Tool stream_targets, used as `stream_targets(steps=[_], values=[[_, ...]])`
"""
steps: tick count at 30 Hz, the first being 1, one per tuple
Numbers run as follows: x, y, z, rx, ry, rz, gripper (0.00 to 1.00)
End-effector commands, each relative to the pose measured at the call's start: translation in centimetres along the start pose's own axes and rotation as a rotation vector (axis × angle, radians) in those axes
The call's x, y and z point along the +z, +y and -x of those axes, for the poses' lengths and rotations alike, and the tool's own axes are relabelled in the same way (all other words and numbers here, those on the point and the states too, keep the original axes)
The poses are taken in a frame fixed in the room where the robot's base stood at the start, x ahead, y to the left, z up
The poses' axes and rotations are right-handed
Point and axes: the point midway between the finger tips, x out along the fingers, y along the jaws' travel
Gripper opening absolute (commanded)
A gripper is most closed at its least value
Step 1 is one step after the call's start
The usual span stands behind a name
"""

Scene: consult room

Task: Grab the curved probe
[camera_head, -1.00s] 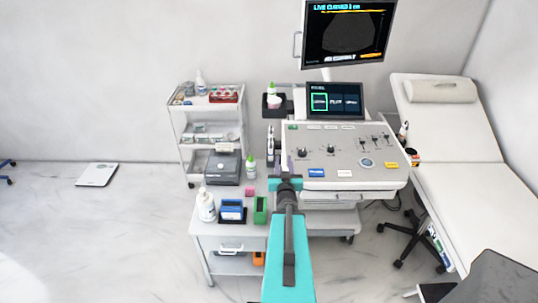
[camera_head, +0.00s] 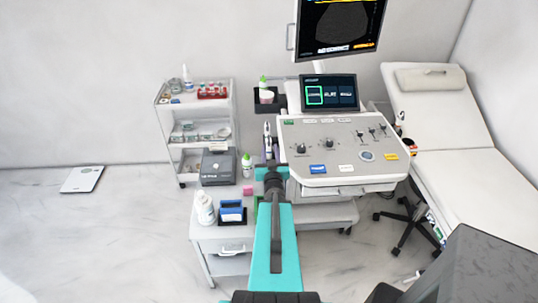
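The ultrasound cart has a grey control console (camera_head: 340,150). A slim, pale upright object (camera_head: 267,141) stands at the console's left edge, perhaps a probe in its holder. It is too small to tell whether it is the curved probe. My teal arm reaches forward from the bottom of the picture. My gripper (camera_head: 270,166) is at its far end, just in front of and below that object. The fingers are too small and too hidden by my arm to tell whether they are open or shut. I see nothing clearly held.
An examination couch (camera_head: 470,175) is at the right.

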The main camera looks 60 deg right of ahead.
Motion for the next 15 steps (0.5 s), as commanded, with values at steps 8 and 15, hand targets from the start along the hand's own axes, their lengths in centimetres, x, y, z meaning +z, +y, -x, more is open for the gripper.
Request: stream_targets(steps=[8,15], values=[[0.3,0.3,-0.6,0.003,0.001,0.000,0.30],[0.4,0.4,-1.4,0.004,0.001,0.000,0.30]])
